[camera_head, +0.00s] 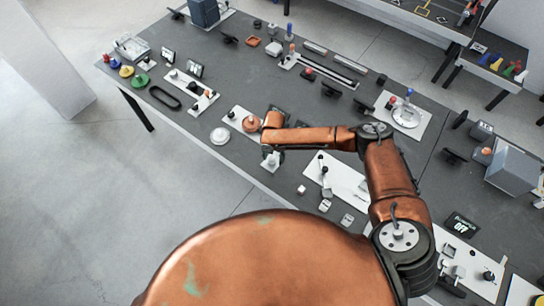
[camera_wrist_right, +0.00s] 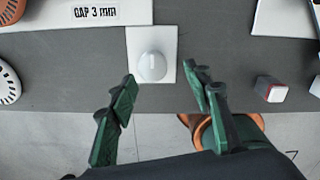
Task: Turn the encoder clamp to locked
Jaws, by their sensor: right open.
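A white rounded knob (camera_wrist_right: 152,67) with a short pale mark on its top sits on a small white square plate (camera_wrist_right: 135,42). It may be the encoder clamp; I see no label naming it. My right gripper (camera_wrist_right: 160,88) is open, with its two dark green fingers apart. In the wrist view the knob appears just beyond the fingertips, in line with the gap between them; I cannot tell if they touch. In the head view my right arm reaches left to the table's near edge, and its gripper (camera_head: 271,150) partly hides that spot. My left gripper is out of view.
A white panel labelled "GAP 3 mm" (camera_wrist_right: 95,12) lies beyond the knob. A grey block with a red face (camera_wrist_right: 271,89) stands to the right. An orange part (camera_wrist_right: 8,14) and a white slotted disc (camera_wrist_right: 8,82) are at left. Several other fixtures cover the grey table (camera_head: 205,140).

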